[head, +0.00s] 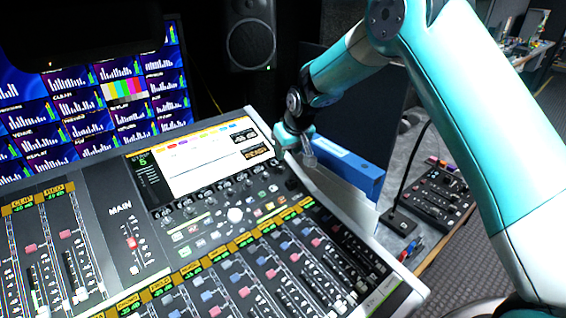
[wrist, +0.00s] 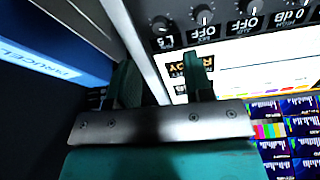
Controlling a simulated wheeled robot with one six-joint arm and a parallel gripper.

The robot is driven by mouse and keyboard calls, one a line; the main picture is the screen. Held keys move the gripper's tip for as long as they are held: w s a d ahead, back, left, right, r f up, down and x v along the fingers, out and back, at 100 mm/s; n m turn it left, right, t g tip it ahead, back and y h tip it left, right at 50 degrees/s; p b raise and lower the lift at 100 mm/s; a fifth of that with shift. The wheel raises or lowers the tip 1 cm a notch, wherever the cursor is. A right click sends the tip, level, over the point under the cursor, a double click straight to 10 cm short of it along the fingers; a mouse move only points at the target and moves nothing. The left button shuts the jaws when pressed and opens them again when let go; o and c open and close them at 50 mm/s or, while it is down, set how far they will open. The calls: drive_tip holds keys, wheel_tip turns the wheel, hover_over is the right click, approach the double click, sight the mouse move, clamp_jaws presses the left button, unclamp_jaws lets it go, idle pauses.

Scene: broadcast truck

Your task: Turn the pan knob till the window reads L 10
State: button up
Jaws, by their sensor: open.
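The pan knob (wrist: 160,25) is a small dark knob at the end of a knob row in the wrist view. The small window (wrist: 165,41) beside it seems to read L 5. My gripper (wrist: 160,78) has its two dark green fingers apart with nothing between them. The fingers point toward the knob but are apart from it. In the head view my gripper (head: 307,150) hangs over the console's right edge, near the right end of the knob row. The pan window is too small to read there.
A blue binder (head: 350,170) stands close right of my gripper and also shows in the wrist view (wrist: 62,58). The console screen (head: 205,158) is to the left, with faders (head: 240,285) in front. A small control box (head: 432,200) with a gooseneck stands further right.

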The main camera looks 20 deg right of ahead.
sight(281, 167)
drive_tip(key=p+x, duration=0.1)
drive_tip(key=x, duration=0.7)
drive_tip(key=shift+w, duration=0.1)
drive_tip(key=shift+c, duration=0.5)
